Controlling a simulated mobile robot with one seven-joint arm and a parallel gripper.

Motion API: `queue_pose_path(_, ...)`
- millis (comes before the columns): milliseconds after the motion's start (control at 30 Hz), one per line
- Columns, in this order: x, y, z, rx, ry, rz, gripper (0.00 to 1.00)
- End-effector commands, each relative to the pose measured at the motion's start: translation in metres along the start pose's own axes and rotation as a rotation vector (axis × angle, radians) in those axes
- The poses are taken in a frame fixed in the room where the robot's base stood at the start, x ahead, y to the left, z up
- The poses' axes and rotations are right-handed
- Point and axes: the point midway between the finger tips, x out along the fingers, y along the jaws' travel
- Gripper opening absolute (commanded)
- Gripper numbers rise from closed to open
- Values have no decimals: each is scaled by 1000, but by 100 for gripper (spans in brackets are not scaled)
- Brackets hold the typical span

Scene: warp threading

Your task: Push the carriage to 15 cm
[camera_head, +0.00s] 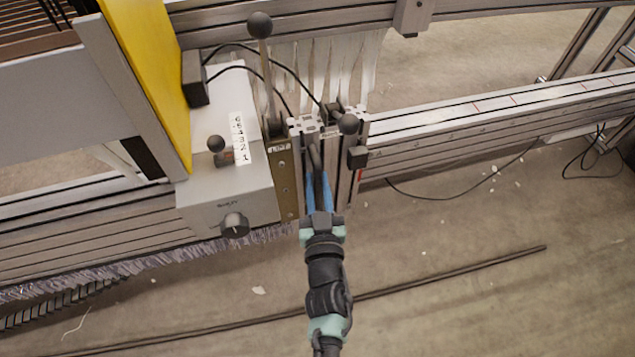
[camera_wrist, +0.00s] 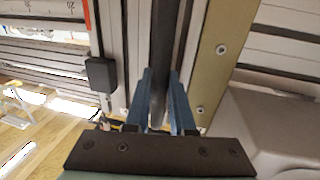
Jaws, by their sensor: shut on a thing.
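The carriage (camera_head: 305,125) looks like an assembly of upright aluminium profiles and a brass-coloured plate (camera_head: 287,188), sitting at the left end of the visible bare rail (camera_head: 450,120). My gripper (camera_head: 317,170) reaches up to it with blue fingers. In the wrist view my gripper (camera_wrist: 162,85) is shut on a dark upright bar (camera_wrist: 165,40), which runs between the fingers. A white scale strip (camera_wrist: 48,6) with numbers and an orange-red strip (camera_wrist: 87,14) show at the top left of the wrist view; I cannot read the position.
A grey box with a knob (camera_head: 234,224) and a yellow panel (camera_head: 155,75) stand directly left of the carriage. Ball-topped levers (camera_head: 260,25) rise close by. Black cables loop behind. The rail to the right looks clear. A long dark rod (camera_head: 450,272) lies on the floor.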

Motion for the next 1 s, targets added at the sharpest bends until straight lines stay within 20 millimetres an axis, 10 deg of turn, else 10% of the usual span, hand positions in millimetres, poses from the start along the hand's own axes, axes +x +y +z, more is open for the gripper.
queue_pose_path(800, 2, 15, 0, 0, -2, 16, 0)
queue_pose_path(833, 2, 15, 0, 0, -2, 16, 26)
queue_pose_path(1000, 2, 12, 0, 0, -1, 10, 52)
